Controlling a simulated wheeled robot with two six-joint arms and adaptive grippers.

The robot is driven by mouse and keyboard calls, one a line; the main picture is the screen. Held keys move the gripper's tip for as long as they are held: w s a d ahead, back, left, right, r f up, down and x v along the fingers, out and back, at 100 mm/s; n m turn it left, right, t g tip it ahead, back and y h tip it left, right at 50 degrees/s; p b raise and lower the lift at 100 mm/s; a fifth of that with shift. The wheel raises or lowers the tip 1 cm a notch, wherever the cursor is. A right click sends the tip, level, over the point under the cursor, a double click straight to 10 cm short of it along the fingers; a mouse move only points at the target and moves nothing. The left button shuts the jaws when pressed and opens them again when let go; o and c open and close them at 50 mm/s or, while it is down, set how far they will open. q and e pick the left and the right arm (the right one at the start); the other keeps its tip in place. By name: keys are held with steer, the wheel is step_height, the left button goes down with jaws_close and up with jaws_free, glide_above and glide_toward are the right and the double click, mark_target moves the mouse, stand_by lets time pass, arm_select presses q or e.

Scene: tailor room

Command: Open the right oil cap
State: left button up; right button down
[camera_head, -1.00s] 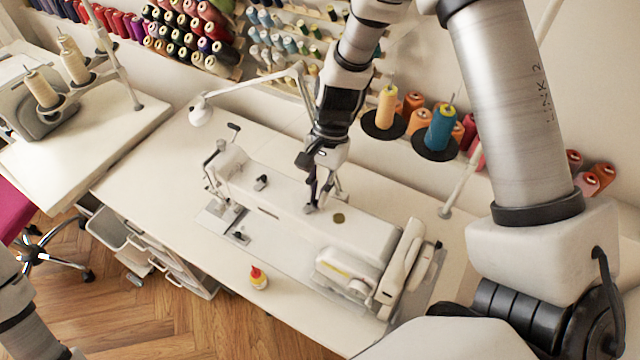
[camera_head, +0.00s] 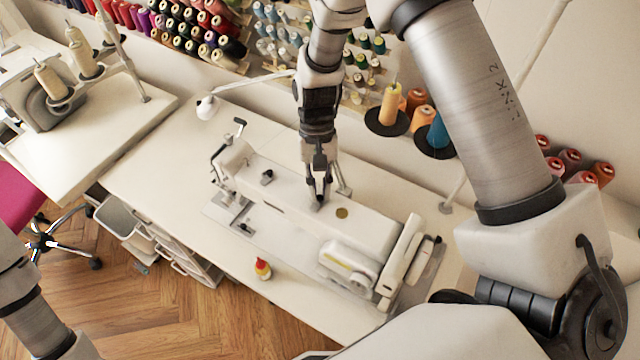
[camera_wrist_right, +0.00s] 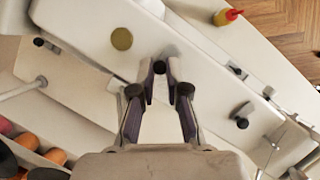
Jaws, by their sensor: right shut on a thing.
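The white sewing machine (camera_head: 290,205) lies along the table. A flat olive-brown disc (camera_head: 341,212) is on its top; the disc also shows in the right wrist view (camera_wrist_right: 122,39). My right gripper (camera_head: 318,200) points down at the machine's top, just left of this disc in the head view. In the right wrist view its fingertips (camera_wrist_right: 160,66) are close together at the surface, shut on a small part that they mostly hide, apparently the right oil cap. My left arm shows at the lower left, but its gripper is out of view.
A small bottle with a red tip (camera_head: 263,268) stands near the table's front edge. A lamp (camera_head: 207,107) and thread spools (camera_head: 389,103) are behind the machine. The table (camera_head: 150,180) is clear at the left of the machine.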

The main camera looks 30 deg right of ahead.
steer(key=shift+s+f, duration=0.25)
steer(key=c, duration=1.2)
jaws_free()
steer(key=shift+o, duration=0.2)
steer(key=shift+w+r, duration=0.1)
steer(key=shift+w, duration=0.05)
steer(key=shift+r, duration=0.1)
steer(key=v, duration=1.2)
steer(key=shift+f, duration=0.2)
